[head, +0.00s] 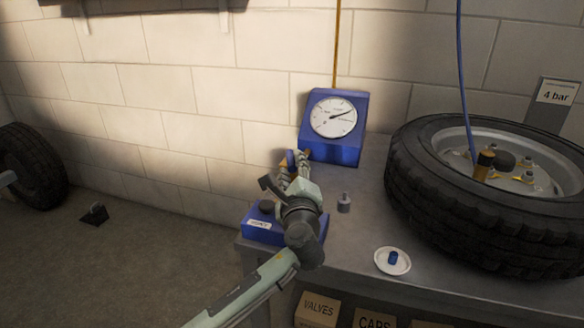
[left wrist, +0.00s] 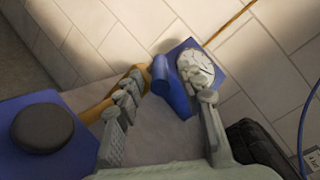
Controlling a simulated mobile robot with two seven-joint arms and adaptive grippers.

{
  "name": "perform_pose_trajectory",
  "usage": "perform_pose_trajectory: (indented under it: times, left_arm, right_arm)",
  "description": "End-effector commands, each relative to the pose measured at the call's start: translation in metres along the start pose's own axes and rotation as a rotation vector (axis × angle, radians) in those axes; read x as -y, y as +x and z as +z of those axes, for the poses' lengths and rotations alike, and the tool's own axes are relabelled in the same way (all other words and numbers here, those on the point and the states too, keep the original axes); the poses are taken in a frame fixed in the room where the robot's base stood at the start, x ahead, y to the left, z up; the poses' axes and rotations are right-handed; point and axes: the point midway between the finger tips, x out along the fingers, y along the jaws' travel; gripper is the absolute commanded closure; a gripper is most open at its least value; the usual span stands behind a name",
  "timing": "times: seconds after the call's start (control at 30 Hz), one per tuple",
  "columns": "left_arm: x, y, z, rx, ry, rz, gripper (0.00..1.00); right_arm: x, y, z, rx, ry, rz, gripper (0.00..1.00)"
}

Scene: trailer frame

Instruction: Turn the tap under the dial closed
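The blue dial box (head: 333,150) with its round white dial (head: 334,117) stands at the back of the grey bench, against the wall. It also shows in the left wrist view (left wrist: 185,98). The tap's blue handle (left wrist: 163,74) sits on brass-coloured pipework, in front of the dial box; in the head view the handle (head: 291,160) is partly hidden by my gripper. My left gripper (head: 293,168) is at the tap. Its fingers are apart, one on each side of the handle in the left wrist view. I cannot tell whether they touch it. My right gripper is not in view.
A blue box with a black knob (head: 257,226) is close by my left wrist.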

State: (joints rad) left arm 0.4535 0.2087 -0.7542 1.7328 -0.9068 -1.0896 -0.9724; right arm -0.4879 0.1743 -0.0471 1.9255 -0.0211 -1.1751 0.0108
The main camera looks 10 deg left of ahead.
Motion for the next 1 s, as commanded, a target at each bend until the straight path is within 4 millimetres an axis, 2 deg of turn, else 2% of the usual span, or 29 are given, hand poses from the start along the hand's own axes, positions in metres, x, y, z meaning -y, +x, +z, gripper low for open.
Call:
perform_pose_trajectory:
  times: [0.17,0.4,0.53,0.7,1.0]
  left_arm:
    - [-0.001,-0.028,-0.001,-0.004,-0.002,0.001,0.62]
    - [-0.001,-0.080,-0.002,-0.004,-0.002,0.002,0.62]
    - [-0.001,-0.101,-0.001,-0.002,0.000,0.002,0.62]
    - [-0.001,-0.115,0.000,-0.001,0.000,0.001,0.62]
    - [-0.001,-0.117,0.000,0.000,0.000,0.002,0.63]
  right_arm:
    - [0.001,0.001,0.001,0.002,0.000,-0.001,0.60]
    - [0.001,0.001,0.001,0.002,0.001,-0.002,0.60]
    - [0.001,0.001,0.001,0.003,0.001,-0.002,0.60]
    - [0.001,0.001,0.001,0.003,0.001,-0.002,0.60]
    - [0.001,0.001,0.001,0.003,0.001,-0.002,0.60]
